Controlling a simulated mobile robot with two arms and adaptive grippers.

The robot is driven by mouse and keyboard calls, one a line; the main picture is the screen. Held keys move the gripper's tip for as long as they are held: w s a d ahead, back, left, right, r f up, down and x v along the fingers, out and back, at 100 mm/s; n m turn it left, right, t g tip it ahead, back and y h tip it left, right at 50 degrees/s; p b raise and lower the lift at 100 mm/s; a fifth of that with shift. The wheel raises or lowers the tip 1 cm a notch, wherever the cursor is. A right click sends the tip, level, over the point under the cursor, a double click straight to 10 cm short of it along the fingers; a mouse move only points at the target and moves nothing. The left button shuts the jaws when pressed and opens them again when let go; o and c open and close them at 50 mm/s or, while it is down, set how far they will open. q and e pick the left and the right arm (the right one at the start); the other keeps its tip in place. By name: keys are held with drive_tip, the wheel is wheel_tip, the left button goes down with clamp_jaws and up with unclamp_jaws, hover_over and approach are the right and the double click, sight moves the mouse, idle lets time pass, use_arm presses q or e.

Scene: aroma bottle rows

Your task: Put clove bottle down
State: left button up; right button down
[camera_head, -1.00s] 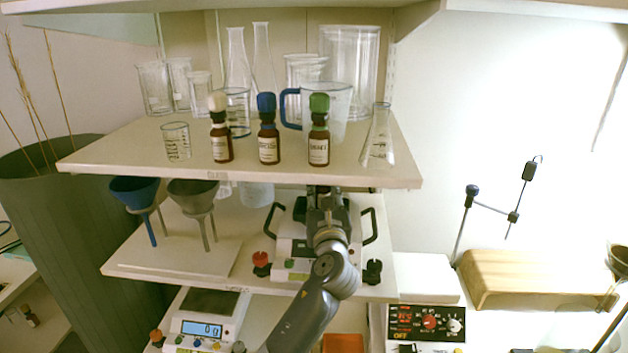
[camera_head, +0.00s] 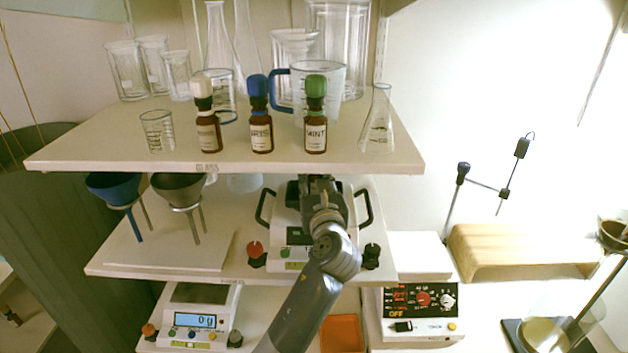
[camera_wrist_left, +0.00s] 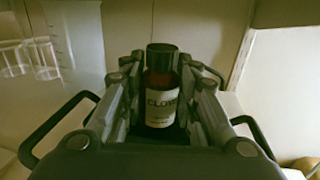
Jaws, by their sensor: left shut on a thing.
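The clove bottle (camera_wrist_left: 161,95) is a dark bottle with a black cap and a pale label reading "CLOV". In the left wrist view it stands upright between the fingers of my left gripper (camera_wrist_left: 163,100), which is shut on it. In the head view my left gripper (camera_head: 318,190) reaches in under the upper shelf, over the device with black handles on the middle shelf. The bottle is hidden there. Whether its base touches anything cannot be told. My right gripper is not in view.
On the upper shelf (camera_head: 100,150) stand bottles with white (camera_head: 207,115), blue (camera_head: 260,115) and green (camera_head: 315,115) caps, amid glassware. The device with black handles (camera_head: 290,235) is under my gripper. Funnels (camera_head: 180,188) stand left; a scale (camera_head: 195,315) is below.

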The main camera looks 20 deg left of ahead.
use_arm(q)
drive_tip(key=o, duration=1.1)
drive_tip(key=shift+w+f, duration=0.1)
drive_tip(key=shift+f, duration=0.05)
drive_tip(key=b+v, duration=0.1)
drive_tip(key=v, duration=1)
drive_tip(key=shift+b, duration=0.4)
drive_tip(key=shift+s+d, duration=0.15)
drive_tip(key=shift+s, duration=0.4)
